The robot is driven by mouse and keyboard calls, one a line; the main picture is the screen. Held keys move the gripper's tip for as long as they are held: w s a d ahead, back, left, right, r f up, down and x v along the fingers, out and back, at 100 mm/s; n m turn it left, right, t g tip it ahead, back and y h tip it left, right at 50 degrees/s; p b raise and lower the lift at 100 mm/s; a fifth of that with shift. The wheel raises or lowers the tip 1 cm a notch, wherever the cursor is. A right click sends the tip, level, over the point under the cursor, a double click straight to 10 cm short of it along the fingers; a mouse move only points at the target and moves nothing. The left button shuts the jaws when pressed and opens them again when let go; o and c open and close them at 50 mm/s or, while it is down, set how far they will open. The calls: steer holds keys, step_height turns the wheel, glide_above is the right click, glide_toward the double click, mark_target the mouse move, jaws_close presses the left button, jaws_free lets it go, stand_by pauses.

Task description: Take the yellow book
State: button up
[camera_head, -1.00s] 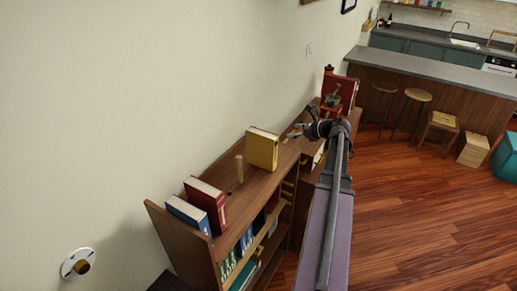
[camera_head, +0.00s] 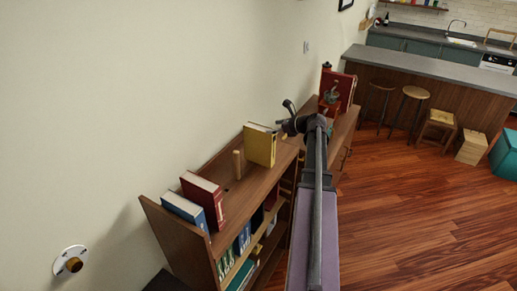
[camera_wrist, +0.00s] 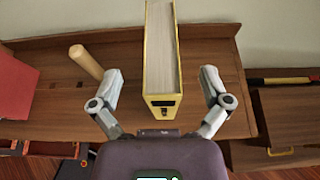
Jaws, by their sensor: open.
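The yellow book (camera_head: 260,146) stands upright on top of the wooden bookshelf (camera_head: 235,197) in the head view. In the wrist view the yellow book (camera_wrist: 162,62) shows from above, its pale page edges up and its yellow cover at the sides. My gripper (camera_head: 285,119) is just right of the book in the head view. In the wrist view my gripper (camera_wrist: 160,80) is open, one finger on each side of the book, with a gap on both sides. I cannot tell how far above or in front of the book the fingertips are.
A wooden peg (camera_head: 238,164) stands left of the book. A red book (camera_head: 203,199) and a blue book (camera_head: 185,211) stand at the shelf's near left end. Another red book (camera_head: 338,86) and a dark red object stand on the far unit. The wall is close behind.

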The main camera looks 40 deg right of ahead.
mark_target(261, 128)
steer(key=shift+w+a+f, duration=0.1)
steer(key=shift+w, duration=0.1)
steer(key=shift+f+b+x, duration=0.25)
steer(key=shift+b+x, duration=0.7)
steer(key=shift+x, duration=0.9)
steer(key=shift+w+a+f, duration=0.15)
steer(key=shift+w+f, duration=0.05)
steer(key=shift+w, duration=0.35)
steer(key=shift+r, duration=0.1)
jaws_close()
steer(key=shift+r, duration=0.1)
